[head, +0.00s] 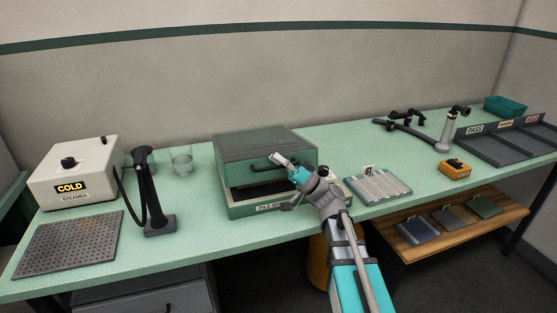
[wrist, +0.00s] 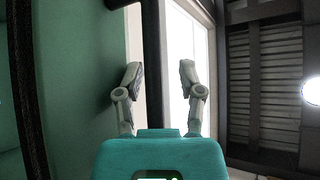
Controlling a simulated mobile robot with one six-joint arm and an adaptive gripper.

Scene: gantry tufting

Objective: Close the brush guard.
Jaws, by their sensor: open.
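The brush guard (head: 240,145) is a dark green hood over a lighter green base (head: 240,211) near the middle of the bench. A dark gap shows under its front face, so it stands raised. A black bar handle (head: 258,164) crosses its front; in the wrist view the dark bar (wrist: 152,55) runs upright. My gripper (head: 279,161) is at the handle's right part. In the wrist view its fingers (wrist: 159,75) are open, with the bar lined up between them, nearer the left finger. I cannot tell whether they touch it. The label on the base is partly hidden.
A steamer box (head: 75,172) marked COLD, a perforated plate (head: 66,245) and a black upright stand (head: 155,200) are to the left. A striped sample (head: 378,186) lies close right of my arm. An orange box (head: 455,170) and sorting tray (head: 505,143) are farther right.

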